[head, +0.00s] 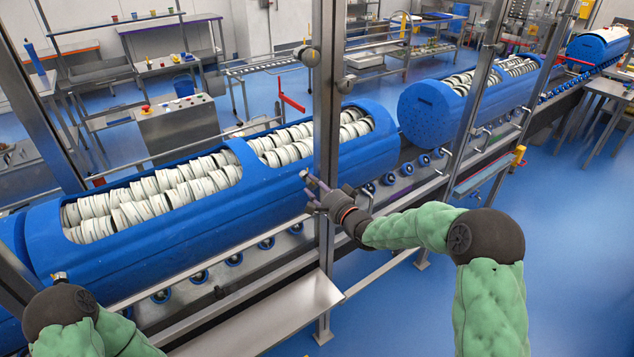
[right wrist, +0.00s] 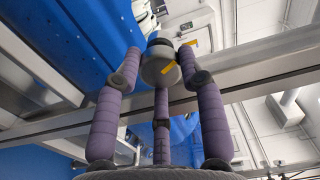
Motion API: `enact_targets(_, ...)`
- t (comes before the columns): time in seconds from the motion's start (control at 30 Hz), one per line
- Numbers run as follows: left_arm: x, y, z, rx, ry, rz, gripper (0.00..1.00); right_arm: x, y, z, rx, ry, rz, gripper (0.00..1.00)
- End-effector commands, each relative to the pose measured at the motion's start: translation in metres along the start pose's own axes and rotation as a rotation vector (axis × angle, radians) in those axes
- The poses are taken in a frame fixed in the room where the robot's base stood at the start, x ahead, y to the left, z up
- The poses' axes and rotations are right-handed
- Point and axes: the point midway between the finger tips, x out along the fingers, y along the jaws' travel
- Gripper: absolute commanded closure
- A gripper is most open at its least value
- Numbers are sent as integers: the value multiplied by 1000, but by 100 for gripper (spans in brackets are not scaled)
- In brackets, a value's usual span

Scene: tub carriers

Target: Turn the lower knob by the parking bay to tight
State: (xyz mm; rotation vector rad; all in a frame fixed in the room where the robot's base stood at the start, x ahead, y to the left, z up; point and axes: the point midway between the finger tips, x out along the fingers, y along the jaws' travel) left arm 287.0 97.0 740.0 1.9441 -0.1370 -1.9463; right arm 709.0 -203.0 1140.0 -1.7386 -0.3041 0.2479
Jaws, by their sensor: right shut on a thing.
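The lower knob (right wrist: 160,66) is a round grey knob with a yellow-orange stripe across its face. In the right wrist view it sits between the purple padded fingers of my right gripper (right wrist: 160,78), which is shut on it. In the head view this gripper (head: 318,189) is at the steel post (head: 327,120), and the knob's edge (head: 304,175) shows just past the fingertips. A second yellow mark (right wrist: 189,43) shows beside the knob in the right wrist view. I cannot read any label there. My left arm shows at the lower left, but its gripper does not show.
Higher on the post are more round knobs (head: 310,57). Behind it, a blue tub carrier (head: 275,205) full of white tubs lies on the roller line. Another blue carrier (head: 430,115) stands further right. A steel rail (head: 385,268) runs below my right forearm. Blue floor lies open at right.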

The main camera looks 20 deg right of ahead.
Motion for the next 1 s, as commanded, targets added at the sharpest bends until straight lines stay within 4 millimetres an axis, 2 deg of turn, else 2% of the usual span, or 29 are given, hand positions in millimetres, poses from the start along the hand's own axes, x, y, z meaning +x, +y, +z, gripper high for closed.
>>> enact_targets(0.03,-5,2,0,0,0,0,60,-1,8,10,48,-19,20,93)
enact_targets(0.5,-23,8,1,0,0,0,60,-1,5,11,380,-18,19,93)
enact_targets(1.0,-27,10,1,0,0,0,60,0,5,12,471,-19,17,93)
